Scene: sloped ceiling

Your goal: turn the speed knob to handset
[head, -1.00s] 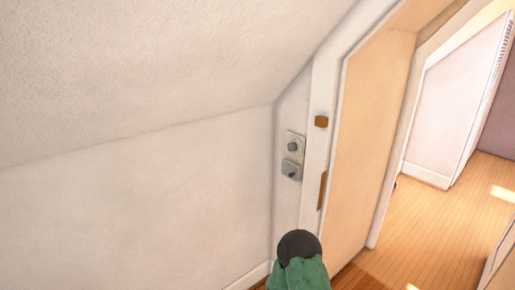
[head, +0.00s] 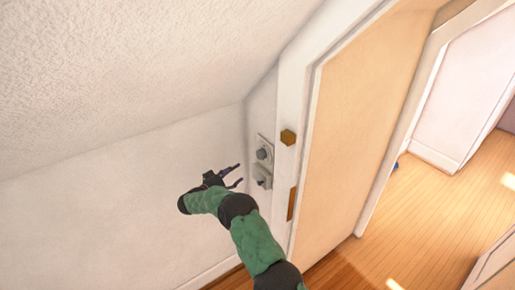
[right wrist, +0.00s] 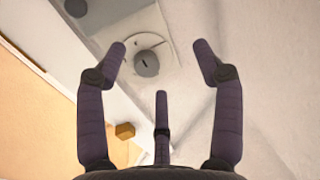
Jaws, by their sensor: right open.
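A light grey control plate (head: 265,142) sits on the narrow wall beside the door frame. It carries an upper round grey knob (head: 262,154) and, below it, a grey box with a second knob (head: 262,177). In the right wrist view a round grey knob (right wrist: 146,63) with a dark line on its face sits on a pale dial, between and beyond my fingertips. No label can be read, so I cannot tell which knob is for speed. My right gripper (head: 239,174) is open and empty, just left of the plate; the right wrist view also shows its spread fingers (right wrist: 160,55). My left gripper is out of view.
A brass-coloured block (head: 288,137) and a strip (head: 291,204) sit on the white door frame (head: 295,100), right of the plate. The sloped ceiling (head: 130,70) hangs over the left wall. Open wooden floor (head: 440,220) lies through the doorway.

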